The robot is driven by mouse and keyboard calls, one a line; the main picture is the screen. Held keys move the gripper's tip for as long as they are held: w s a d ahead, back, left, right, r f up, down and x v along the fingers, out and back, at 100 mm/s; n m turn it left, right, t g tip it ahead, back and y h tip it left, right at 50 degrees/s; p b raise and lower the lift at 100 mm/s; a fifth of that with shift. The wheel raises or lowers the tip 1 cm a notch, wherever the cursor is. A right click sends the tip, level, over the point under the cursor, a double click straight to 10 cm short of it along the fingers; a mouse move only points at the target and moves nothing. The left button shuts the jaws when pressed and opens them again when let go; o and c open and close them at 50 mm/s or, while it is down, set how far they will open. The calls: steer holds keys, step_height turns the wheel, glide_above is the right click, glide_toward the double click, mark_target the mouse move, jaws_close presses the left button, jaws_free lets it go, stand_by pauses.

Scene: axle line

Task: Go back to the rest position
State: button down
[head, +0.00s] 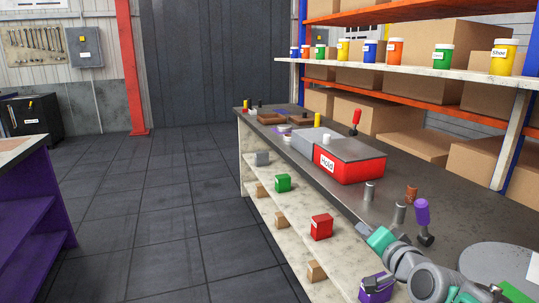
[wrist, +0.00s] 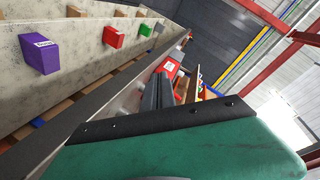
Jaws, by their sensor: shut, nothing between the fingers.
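My gripper (wrist: 160,92) shows in the wrist view as dark fingers closed together, with nothing between them. In the head view my grey and green arm is at the bottom right, beside the front edge of the long dark-topped workbench (head: 300,180). I cannot clearly make out the fingertips there. A purple box (wrist: 39,53) on the bench's pale front side is left of the fingers in the wrist view, apart from them.
Shelves with coloured jars (head: 395,50) rise behind. The floor (head: 150,210) to the left is clear.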

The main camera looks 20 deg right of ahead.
steer(key=w+a+n+g+y+p, duration=0.2)
steer(key=a, duration=0.4)
steer(key=w+a+n+g+y+p, duration=0.1)
steer(key=w+a+n+g+p, duration=0.15)
steer(key=a, duration=0.35)
steer(key=s+a+n+g+p, duration=0.7)
steer(key=s+a, duration=0.5)
steer(key=a, duration=0.5)
steer(key=n+p, duration=0.1)
steer(key=p, duration=0.1)
steer(key=shift+r+p, duration=0.15)
steer(key=shift+p, duration=0.15)
steer(key=shift+s+a, duration=0.1)
